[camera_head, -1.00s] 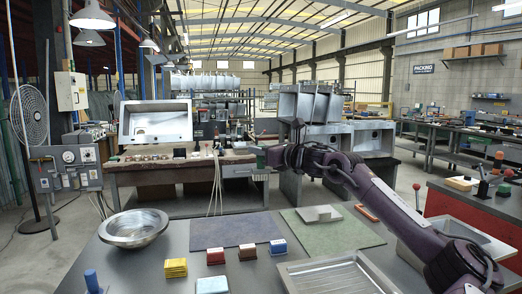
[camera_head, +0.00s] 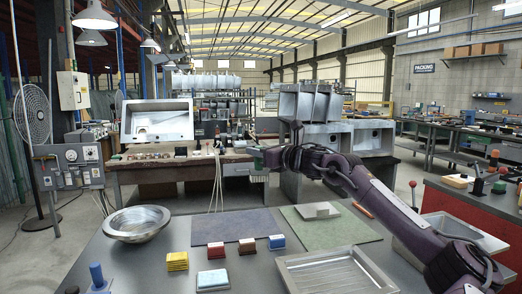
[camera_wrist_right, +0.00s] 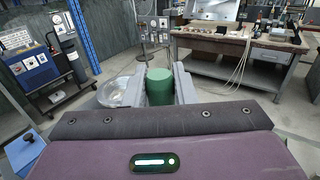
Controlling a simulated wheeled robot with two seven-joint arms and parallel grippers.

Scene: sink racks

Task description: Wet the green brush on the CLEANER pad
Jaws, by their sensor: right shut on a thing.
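My right gripper (camera_head: 262,158) is raised above the far side of the grey bench. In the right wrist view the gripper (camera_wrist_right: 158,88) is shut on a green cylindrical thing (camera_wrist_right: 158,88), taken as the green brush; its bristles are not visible. A blue-grey mat (camera_head: 222,229) and a green mat (camera_head: 345,233) lie flat below. I can read no CLEANER label, so I cannot tell which thing is that pad. My left gripper is not in view.
A steel bowl (camera_head: 138,224) stands at the bench's left; it also shows in the wrist view (camera_wrist_right: 112,92). Yellow (camera_head: 177,261), red (camera_head: 217,250), brown (camera_head: 247,246) and blue (camera_head: 277,242) blocks line the front. A steel tray (camera_head: 335,272) is at right. A grey block (camera_head: 316,210) sits on the green mat.

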